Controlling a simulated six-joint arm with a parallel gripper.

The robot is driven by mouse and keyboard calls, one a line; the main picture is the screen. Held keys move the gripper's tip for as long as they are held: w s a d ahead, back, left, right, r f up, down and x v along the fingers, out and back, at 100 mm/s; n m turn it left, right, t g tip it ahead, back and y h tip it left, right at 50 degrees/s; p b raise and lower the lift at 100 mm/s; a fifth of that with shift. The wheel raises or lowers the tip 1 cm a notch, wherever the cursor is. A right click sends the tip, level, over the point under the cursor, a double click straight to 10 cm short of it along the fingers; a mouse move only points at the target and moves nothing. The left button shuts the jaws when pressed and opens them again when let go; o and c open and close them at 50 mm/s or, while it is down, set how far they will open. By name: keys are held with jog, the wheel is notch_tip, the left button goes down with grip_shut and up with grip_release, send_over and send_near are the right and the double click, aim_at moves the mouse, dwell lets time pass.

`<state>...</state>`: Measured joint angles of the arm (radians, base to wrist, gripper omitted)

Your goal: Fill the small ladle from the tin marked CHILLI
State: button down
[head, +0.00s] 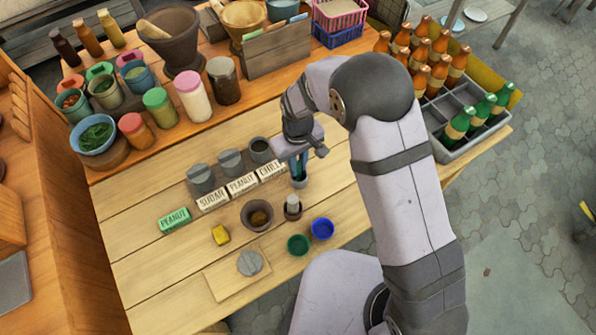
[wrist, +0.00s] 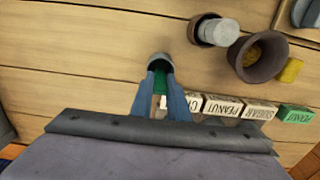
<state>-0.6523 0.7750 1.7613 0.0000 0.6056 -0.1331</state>
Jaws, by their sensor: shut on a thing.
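My gripper (head: 298,162) is shut on the green handle (wrist: 160,84) of what looks like the small ladle. Its grey cup (head: 299,182) hangs below the fingers, just above or on the table; I cannot tell which. In the wrist view the cup (wrist: 160,62) shows beyond the fingertips, and its contents cannot be made out. The tin behind the CHILLI label (head: 271,171) is grey and open, with a dark inside (head: 260,150). It stands left of my gripper. The label is partly hidden by my gripper in the wrist view (wrist: 180,107).
Lidded grey tins (head: 201,178) stand behind the SUGAR and PEANUT labels. A mortar (head: 257,215) with brown contents and a small brown pot (head: 292,212) stand in front. A grey lid (head: 250,262) lies on a board. Green (head: 298,245) and blue (head: 322,229) bowls are nearby.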

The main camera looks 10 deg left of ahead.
jog(key=shift+r+p, duration=2.7)
jog(key=shift+r, duration=0.8)
jog(key=shift+s, duration=0.1)
jog(key=shift+s+a+f+y, duration=0.1)
jog(key=shift+s+y, duration=0.1)
jog(key=shift+y, duration=0.1)
jog(key=w+a+r+y, duration=0.1)
jog(key=w+a+r, duration=0.1)
jog(key=a, duration=0.3)
jog(key=w+a+r+y, duration=0.1)
jog(key=w+a+r, duration=0.2)
jog(key=a, duration=0.3)
jog(key=shift+w+a+r+t, duration=0.2)
jog(key=shift+w+r+t, duration=0.2)
jog(key=shift+r, duration=0.15)
jog(key=shift+f, duration=0.2)
